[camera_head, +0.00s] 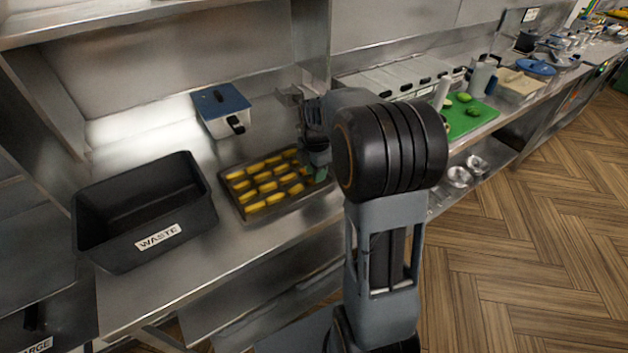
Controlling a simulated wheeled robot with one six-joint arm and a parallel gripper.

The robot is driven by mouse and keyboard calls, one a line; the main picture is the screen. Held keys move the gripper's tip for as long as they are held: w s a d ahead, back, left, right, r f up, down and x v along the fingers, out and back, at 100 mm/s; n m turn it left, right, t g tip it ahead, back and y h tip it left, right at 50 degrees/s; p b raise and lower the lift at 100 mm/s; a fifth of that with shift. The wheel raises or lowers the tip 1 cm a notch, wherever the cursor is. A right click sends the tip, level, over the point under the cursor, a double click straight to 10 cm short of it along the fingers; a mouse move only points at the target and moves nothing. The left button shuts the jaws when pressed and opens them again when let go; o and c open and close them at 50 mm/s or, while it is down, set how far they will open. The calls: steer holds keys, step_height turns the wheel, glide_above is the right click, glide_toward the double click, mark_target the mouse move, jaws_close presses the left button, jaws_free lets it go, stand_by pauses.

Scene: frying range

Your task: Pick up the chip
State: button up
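Several yellow chips (267,187) lie in rows in a dark metal tray (246,220) on the steel counter. My gripper (318,172) is at the right end of the tray, low over or at the chips there. My arm comes in from the right and covers part of the tray's right side. The fingertips are small and partly hidden, so I cannot tell whether they are open, shut or touching a chip.
A black bin marked WASTE (160,240) stands left of the tray. A white container with a blue lid (222,108) stands behind it. A green cutting board (468,122) with green vegetables lies to the right. Steel shelving rises behind. The counter's front edge is bare.

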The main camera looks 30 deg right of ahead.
steer(key=shift+f, duration=1.05)
steer(key=shift+c, duration=0.4)
jaws_close()
steer(key=shift+r, duration=0.1)
